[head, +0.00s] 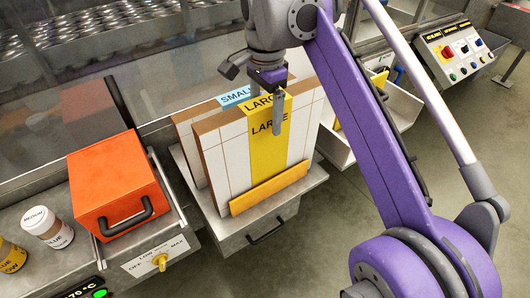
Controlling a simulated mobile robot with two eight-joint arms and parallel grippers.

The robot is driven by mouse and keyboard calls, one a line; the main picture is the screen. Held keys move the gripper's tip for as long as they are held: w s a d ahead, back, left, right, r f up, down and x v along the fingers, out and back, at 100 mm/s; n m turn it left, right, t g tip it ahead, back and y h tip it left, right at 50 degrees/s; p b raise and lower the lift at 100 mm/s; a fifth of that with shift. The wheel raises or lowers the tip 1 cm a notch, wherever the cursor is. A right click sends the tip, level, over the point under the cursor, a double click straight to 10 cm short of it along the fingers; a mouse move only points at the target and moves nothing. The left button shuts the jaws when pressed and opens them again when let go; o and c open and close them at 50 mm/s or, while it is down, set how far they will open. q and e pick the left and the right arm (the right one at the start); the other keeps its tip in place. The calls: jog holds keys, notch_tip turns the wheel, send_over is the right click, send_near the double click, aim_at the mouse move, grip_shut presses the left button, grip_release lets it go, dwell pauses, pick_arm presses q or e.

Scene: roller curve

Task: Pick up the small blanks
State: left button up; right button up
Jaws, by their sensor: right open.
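The small blanks show as a brown-edged panel (186,123) with a blue "SMALL" label (236,96), standing behind the large blanks. Most of their face is hidden. The large blanks (225,155) stand in front, white with a yellow "LARGE" band, held in a grey holder with an orange front strip (270,189). My right gripper (277,128) points down at the large blanks' yellow label. It is open, with one grey finger showing clearly in front of the label; the other is hard to make out. I cannot tell whether it touches the blanks. My left gripper is out of view.
An orange box (112,180) with a black handle stands left of the holder. A white glue jar (47,227) and a yellow jar (10,256) are at far left. White bins (398,106) and a control panel (460,50) are at right. Rollers (95,38) run behind.

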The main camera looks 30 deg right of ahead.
aim_at(266, 129)
notch_tip(266, 129, down, 5)
jog(key=shift+w+r+b, duration=0.1)
jog(key=shift+b, duration=0.3)
grip_shut()
dwell(1.2)
